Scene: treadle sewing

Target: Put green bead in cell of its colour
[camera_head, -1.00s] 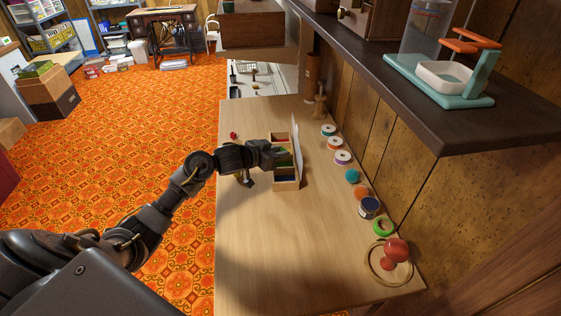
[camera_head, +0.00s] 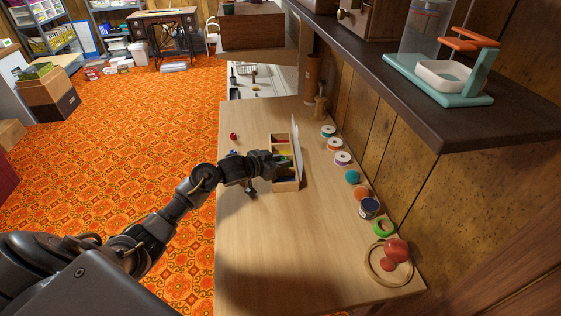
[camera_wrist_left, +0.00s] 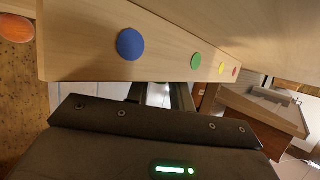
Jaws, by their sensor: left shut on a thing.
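The wooden bead box (camera_head: 285,187) stands open on the table, its cells in a row. Red (camera_head: 281,141) and yellow (camera_head: 283,153) cell floors show at the far end, and blue (camera_head: 287,179) at the near end. My left gripper (camera_head: 281,163) is over the box between the yellow and blue cells and covers the part between. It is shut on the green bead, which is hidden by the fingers. My right gripper is not in view.
A red bead (camera_head: 233,136) and a blue bead (camera_head: 233,152) lie left of the box. Thread spools (camera_head: 342,158) and other round items line the wall side. A dark shelf (camera_head: 460,120) overhangs the right. The near tabletop (camera_head: 270,240) is clear.

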